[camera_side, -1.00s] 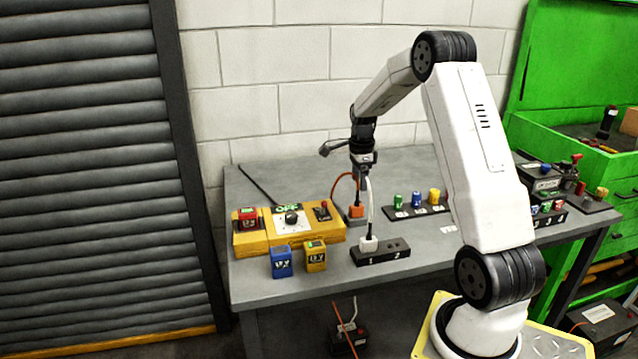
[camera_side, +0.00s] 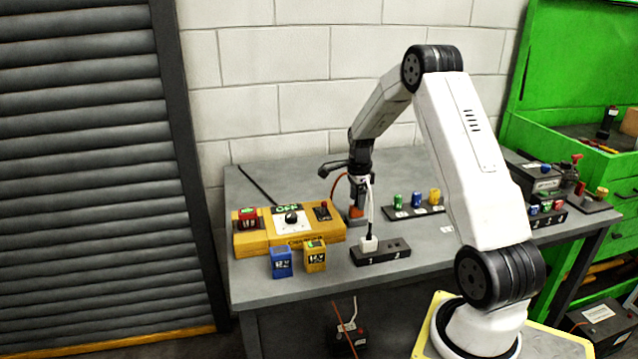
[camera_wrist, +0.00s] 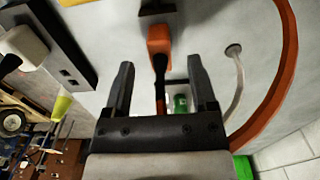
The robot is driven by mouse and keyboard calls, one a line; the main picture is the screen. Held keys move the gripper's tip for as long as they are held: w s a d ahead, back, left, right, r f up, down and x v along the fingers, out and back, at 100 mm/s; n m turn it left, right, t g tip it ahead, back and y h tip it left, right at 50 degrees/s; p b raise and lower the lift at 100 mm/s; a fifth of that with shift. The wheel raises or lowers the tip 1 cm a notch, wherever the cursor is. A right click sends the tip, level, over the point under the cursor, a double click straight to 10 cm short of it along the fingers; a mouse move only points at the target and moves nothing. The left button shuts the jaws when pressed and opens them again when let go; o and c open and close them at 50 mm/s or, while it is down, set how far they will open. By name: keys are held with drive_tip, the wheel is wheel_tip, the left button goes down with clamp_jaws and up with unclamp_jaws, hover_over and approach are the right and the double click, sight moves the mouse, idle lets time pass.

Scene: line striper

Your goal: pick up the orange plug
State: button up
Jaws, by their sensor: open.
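The orange plug (camera_side: 357,211) stands in a small grey holder on the table, behind the black socket strip. In the wrist view the orange plug (camera_wrist: 159,40) shows just beyond my fingertips, with its black cable end reaching back between the fingers. My gripper (camera_wrist: 160,64) is open, one finger on each side of that black end, with gaps on both sides. In the side view my gripper (camera_side: 358,200) is right over the plug and partly hides it. An orange cable (camera_wrist: 285,70) curves to the right in the wrist view.
A yellow control box (camera_side: 275,240) stands left. A blue block (camera_side: 281,262) and a yellow block (camera_side: 315,256) are in front of it. A rack of coloured cylinders (camera_side: 416,211) stands right.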

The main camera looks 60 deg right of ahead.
drive_tip(key=shift+f, duration=0.95)
clamp_jaws()
